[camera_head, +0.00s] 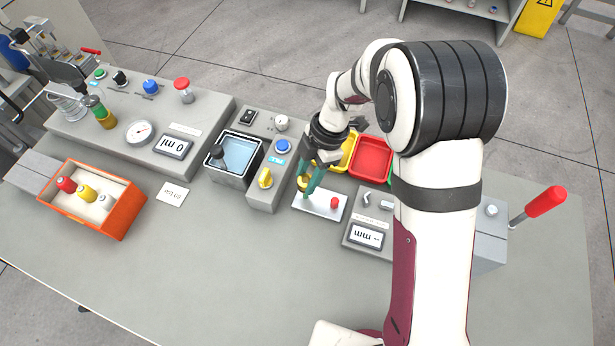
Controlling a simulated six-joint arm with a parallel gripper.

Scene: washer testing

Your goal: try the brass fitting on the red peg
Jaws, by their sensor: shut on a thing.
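My gripper (309,190) has teal fingers that point down over the left part of a small white plate (321,213). It is shut on the brass fitting (302,183), a small gold-coloured piece that shows beside the fingertips and is partly hidden by them. The red peg (334,202) stands on the right part of the same plate, to the right of my fingertips and apart from them. The fitting is not around the red peg. I cannot tell how high the fitting is above the plate.
A red tray (372,158) and a yellow tray lie behind the plate. A grey box with a yellow knob (265,178) stands left, next to a water bath (236,154). A display box (368,238) stands close right. The front of the table is clear.

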